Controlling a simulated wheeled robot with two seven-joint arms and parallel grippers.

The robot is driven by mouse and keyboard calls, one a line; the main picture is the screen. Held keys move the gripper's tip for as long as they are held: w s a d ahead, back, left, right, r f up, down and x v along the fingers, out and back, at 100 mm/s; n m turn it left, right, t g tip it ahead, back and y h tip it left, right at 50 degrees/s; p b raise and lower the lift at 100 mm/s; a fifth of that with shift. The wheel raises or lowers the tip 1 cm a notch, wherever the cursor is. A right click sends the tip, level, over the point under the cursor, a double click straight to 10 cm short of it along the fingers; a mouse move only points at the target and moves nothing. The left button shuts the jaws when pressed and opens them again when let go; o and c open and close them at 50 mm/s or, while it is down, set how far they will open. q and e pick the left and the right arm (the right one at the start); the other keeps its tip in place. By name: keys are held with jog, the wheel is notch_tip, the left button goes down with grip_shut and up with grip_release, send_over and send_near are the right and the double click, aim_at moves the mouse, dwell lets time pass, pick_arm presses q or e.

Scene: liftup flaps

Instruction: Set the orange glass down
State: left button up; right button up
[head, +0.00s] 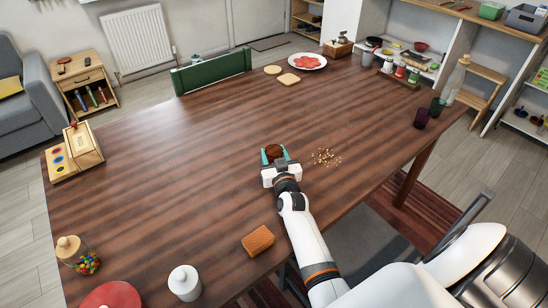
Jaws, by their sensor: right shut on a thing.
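The orange glass (273,150) looks dark orange-brown in the head view. It is between the two teal fingers of my right gripper (275,155), which is shut on it near the middle of the table (180,200). The gripper body hides the glass's near side and lower part. I cannot tell whether its base touches the table. My left gripper is not in view.
Small crumbs (326,157) lie just right of the gripper. A waffle-like block (258,240), a white jar (184,282) and a candy jar (86,262) stand nearer. Dark purple (420,118) and green (438,106) glasses stand at the right edge. The table's left middle is clear.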

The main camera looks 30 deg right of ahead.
notch_tip(320, 180, up, 9)
jog(key=p, duration=0.1)
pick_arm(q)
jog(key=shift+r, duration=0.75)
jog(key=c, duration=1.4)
pick_arm(e)
jog(key=s+a+r+n+y, duration=0.1)
jog(key=s+a+n+y, duration=0.1)
jog(key=s+a, duration=0.7)
jog(key=s+a+r+n+t+y, duration=0.1)
jog(key=s+a+r+y, duration=0.1)
jog(key=s+a, duration=0.7)
jog(key=s+y, duration=0.1)
jog(key=s, duration=0.3)
jog(key=shift+s+r+n+y, duration=0.15)
jog(key=shift+s+n+y, duration=0.15)
jog(key=shift+n+y, duration=0.1)
